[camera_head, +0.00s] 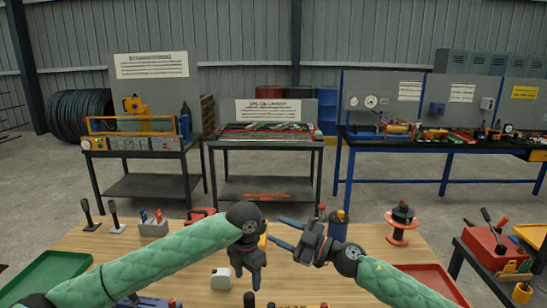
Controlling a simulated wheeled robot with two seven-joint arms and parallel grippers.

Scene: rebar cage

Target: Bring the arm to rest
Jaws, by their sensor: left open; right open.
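My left arm (160,258), in a green sleeve, comes in from the left over the wooden table (195,272). Its gripper (247,284) is open and points down, with nothing seen between its fingers. My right arm (385,281) comes in from the lower right. Its gripper (278,231) is open and points left, close to the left wrist. It looks empty. The two grippers are near each other above the middle of the table; I cannot tell whether they touch.
A white block (221,279) stands beside the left gripper. A green tray (48,275) is at the left, a red tray (432,281) at the right. An orange spool (402,224) and a blue canister (338,227) stand behind the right arm. Workbenches stand farther back.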

